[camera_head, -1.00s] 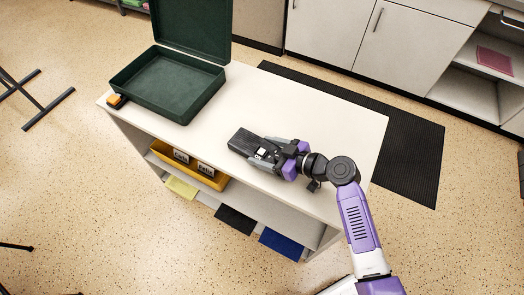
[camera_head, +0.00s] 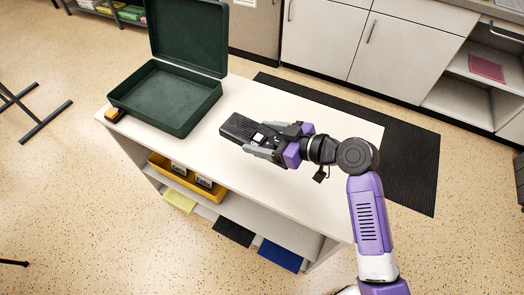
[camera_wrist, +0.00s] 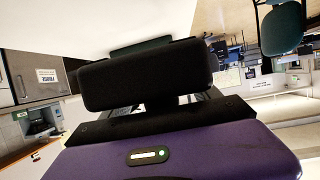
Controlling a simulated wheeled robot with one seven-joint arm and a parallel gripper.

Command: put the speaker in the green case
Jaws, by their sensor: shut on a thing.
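The green case (camera_head: 176,118) stands open at the left end of the white counter, its lid (camera_head: 188,32) raised at the back. Its inside looks empty. The speaker is a dark, ribbed block (camera_head: 238,128), held in my gripper (camera_head: 262,142) to the right of and in front of the case. My gripper is shut on the speaker, with the fingers along its sides.
The white counter top (camera_head: 320,150) is clear around the arm. A small orange and black item (camera_head: 114,114) lies at its left edge by the case. A yellow bin (camera_head: 187,178) sits on the shelf below. Grey cabinets (camera_head: 325,40) stand behind.

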